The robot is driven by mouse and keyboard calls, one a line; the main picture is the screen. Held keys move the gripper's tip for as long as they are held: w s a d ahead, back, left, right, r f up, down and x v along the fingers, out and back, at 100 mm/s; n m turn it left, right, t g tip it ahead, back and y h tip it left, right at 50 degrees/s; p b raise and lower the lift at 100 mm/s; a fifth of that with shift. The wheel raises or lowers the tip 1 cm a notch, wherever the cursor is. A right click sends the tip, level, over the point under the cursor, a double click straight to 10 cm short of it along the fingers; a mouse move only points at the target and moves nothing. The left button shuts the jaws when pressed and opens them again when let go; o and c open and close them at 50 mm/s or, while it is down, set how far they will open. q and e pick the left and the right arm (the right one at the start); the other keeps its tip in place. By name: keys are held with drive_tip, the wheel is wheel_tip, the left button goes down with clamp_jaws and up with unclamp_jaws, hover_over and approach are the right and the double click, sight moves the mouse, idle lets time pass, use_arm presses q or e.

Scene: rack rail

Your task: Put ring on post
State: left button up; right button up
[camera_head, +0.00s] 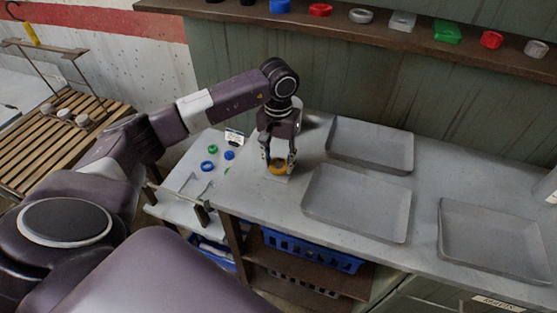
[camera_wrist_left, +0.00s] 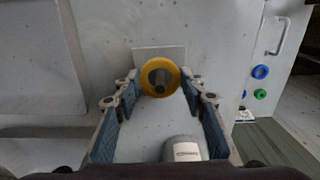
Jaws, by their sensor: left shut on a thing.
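A yellow-orange ring (camera_head: 278,171) is between the fingertips of my left gripper (camera_head: 278,163), low over the grey bench. The gripper is shut on the ring, and its fingers come to both sides of it in the left wrist view (camera_wrist_left: 160,62). A dark post (camera_wrist_left: 161,79) shows through the ring's hole, with a pale square base plate (camera_wrist_left: 172,54) behind it. I cannot tell whether the ring is around the post or just above it. My right gripper is not in view.
Three grey trays (camera_head: 357,201) lie to the right on the bench. A grey labelled cylinder (camera_wrist_left: 186,150) stands close to the gripper. Blue and green rings (camera_head: 207,166) lie on a lower surface to the left. A shelf (camera_head: 330,27) with small objects runs along the wall.

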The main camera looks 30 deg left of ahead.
use_arm(q)
drive_tip(key=shift+f+b, duration=0.45)
drive_tip(key=shift+f, duration=0.15)
drive_tip(key=o, duration=0.9)
drive_tip(key=shift+c, duration=0.2)
drive_tip(key=shift+r, duration=0.15)
drive_tip(key=shift+r+p, duration=2)
drive_tip(key=shift+r, duration=1.7)
drive_tip(key=shift+r+p, duration=0.85)
drive_tip(key=shift+r, duration=0.85)
